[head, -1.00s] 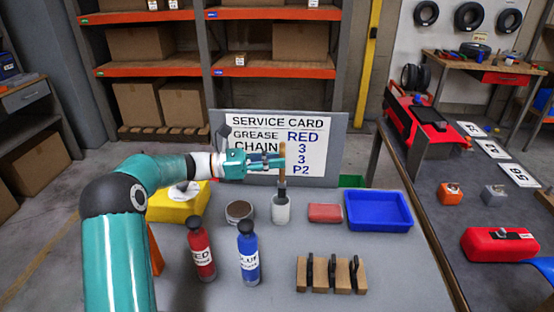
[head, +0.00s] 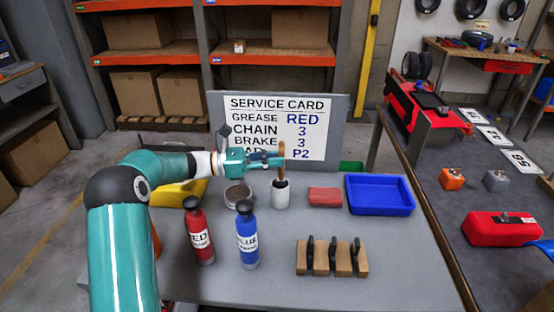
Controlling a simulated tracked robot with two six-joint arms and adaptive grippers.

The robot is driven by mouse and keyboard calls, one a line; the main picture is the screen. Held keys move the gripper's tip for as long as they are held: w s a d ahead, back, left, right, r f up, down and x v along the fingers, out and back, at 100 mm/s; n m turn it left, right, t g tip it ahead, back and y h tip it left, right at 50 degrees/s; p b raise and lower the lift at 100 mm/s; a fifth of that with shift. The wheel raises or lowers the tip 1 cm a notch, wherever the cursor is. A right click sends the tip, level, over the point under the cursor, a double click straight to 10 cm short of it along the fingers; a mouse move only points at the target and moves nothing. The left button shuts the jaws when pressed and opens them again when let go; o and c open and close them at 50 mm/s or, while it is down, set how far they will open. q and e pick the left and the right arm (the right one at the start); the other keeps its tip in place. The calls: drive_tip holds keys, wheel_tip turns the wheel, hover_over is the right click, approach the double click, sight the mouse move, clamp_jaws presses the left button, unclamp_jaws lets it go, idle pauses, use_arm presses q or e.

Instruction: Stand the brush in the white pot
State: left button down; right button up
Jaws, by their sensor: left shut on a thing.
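The brush (head: 281,168) is upright, with a wooden handle and a dark lower part. My left gripper (head: 274,158) is shut on its handle, above the white pot. The white pot (head: 280,196) stands upright on the grey table. The brush's dark lower end is at the pot's mouth and looks to be just inside it; how deep it reaches is hidden by the pot wall. My right gripper is not in view.
Red (head: 199,232) and blue (head: 247,236) bottles and a wooden rack (head: 332,258) stand nearer. The service card (head: 278,127) stands behind.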

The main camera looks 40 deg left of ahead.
use_arm(q)
drive_tip(key=c, duration=1)
unclamp_jaws()
drive_tip(key=shift+c, duration=0.2)
drive_tip(key=shift+s+a, duration=0.1)
drive_tip(key=v, duration=1.1)
drive_tip(key=shift+s+a+f, duration=0.15)
drive_tip(key=shift+s+a, duration=0.1)
